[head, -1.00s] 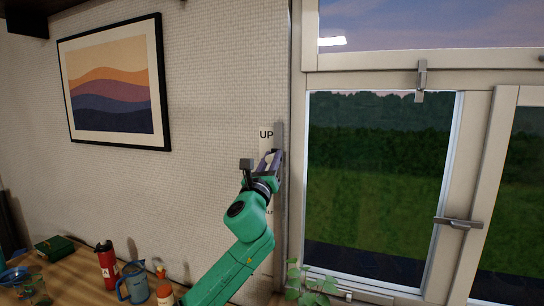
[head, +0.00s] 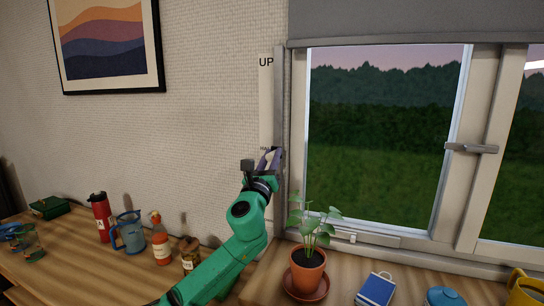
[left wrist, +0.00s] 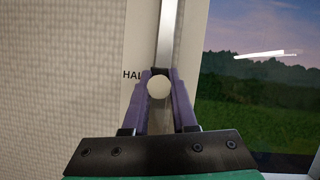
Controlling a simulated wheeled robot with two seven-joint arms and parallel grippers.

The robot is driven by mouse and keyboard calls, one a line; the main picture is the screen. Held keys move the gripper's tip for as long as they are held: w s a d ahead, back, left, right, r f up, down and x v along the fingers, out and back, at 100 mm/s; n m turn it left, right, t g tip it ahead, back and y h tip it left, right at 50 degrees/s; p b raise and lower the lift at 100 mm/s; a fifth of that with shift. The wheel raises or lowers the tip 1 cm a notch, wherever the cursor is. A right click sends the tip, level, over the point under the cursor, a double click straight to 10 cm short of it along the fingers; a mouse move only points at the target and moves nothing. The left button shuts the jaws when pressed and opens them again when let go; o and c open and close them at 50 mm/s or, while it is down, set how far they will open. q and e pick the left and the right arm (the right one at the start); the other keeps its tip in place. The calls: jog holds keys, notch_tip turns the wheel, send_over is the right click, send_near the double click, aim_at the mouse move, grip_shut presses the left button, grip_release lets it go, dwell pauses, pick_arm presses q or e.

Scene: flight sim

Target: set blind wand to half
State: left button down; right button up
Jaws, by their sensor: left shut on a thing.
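A grey blind (head: 410,22) covers the top of the window, its lower edge level across the panes. A metal track (head: 279,80) runs vertically beside the window frame, with a pale label strip (head: 265,100) reading "UP" at its top. My left gripper (head: 269,158) is at the track, well below "UP". In the left wrist view, the purple fingers of my left gripper (left wrist: 159,88) are shut on a round cream knob (left wrist: 158,87) on the track. The lettering "HAL" (left wrist: 131,75) shows just left of the knob; the gripper hides the rest. My right gripper is out of view.
A potted plant (head: 306,268) stands on the wooden surface below the window, right of my arm. A red bottle (head: 101,217), a blue jug (head: 130,232) and an orange bottle (head: 160,242) stand left of my arm.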

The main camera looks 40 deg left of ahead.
pick_arm(q)
jog(key=c, duration=0.7)
grip_release()
jog(key=shift+s, duration=0.1)
jog(key=shift+s+d+f, duration=0.1)
jog(key=shift+s+f, duration=0.1)
jog(key=b+v, duration=0.4)
jog(key=v, duration=0.9)
jog(key=shift+s, duration=0.4)
jog(key=shift+d+f, duration=0.15)
